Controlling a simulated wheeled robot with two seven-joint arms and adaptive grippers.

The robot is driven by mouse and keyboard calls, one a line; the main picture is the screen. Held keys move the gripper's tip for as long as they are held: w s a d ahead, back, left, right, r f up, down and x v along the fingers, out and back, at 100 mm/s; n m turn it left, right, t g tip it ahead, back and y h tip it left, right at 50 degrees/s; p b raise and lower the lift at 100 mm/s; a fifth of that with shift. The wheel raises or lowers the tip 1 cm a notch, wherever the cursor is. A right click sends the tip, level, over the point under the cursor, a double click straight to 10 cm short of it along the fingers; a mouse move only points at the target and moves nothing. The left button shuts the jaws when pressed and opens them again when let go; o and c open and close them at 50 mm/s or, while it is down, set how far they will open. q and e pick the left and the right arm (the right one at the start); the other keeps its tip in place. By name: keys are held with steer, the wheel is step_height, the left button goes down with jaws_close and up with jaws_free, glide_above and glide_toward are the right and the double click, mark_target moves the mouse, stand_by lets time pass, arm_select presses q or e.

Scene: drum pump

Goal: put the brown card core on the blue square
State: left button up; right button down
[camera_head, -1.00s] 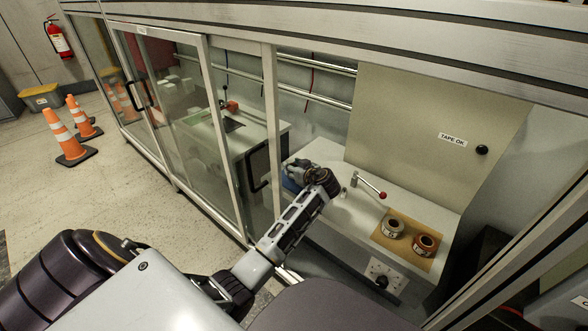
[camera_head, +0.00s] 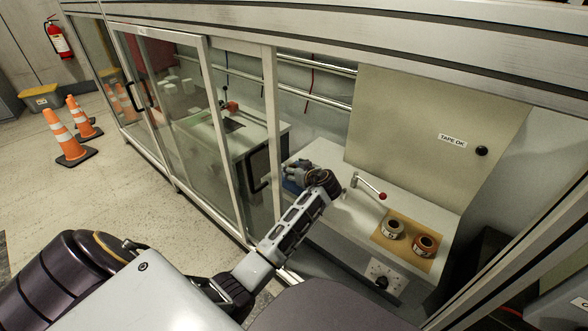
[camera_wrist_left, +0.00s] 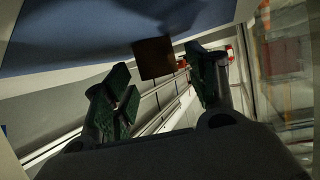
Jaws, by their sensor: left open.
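The brown card core (camera_wrist_left: 153,58) shows in the left wrist view as a dark brown block shape against the blue square (camera_wrist_left: 80,45). It appears to stand on the blue, with a shadow beside it. My left gripper (camera_wrist_left: 162,88) is open, its two dark green-padded fingers apart, with the core beyond and between them; I see no clear contact. In the head view the left gripper (camera_head: 298,174) is over the far left part of the counter, with a bit of the blue square (camera_head: 291,188) showing below it. The core cannot be made out there.
A red-knobbed lever (camera_head: 370,187) stands right of my gripper. Two tape rolls, one pale (camera_head: 393,229) and one brown (camera_head: 425,244), sit on a tan mat (camera_head: 408,259). A frame post (camera_head: 270,130) and glass panels stand close left. A panel reads "TAPE OK" (camera_head: 452,141).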

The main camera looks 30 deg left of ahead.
arm_select(q)
steer(key=p+v, duration=0.3)
steer(key=v, duration=0.8)
steer(key=shift+d+r, duration=0.15)
steer(key=shift+d, duration=0.05)
arm_select(e)
step_height(320, 180, up, 7)
steer(key=d+g+h, duration=0.1)
steer(key=shift+s+d+f+n, duration=0.2)
steer(key=shift+s+n, duration=0.1)
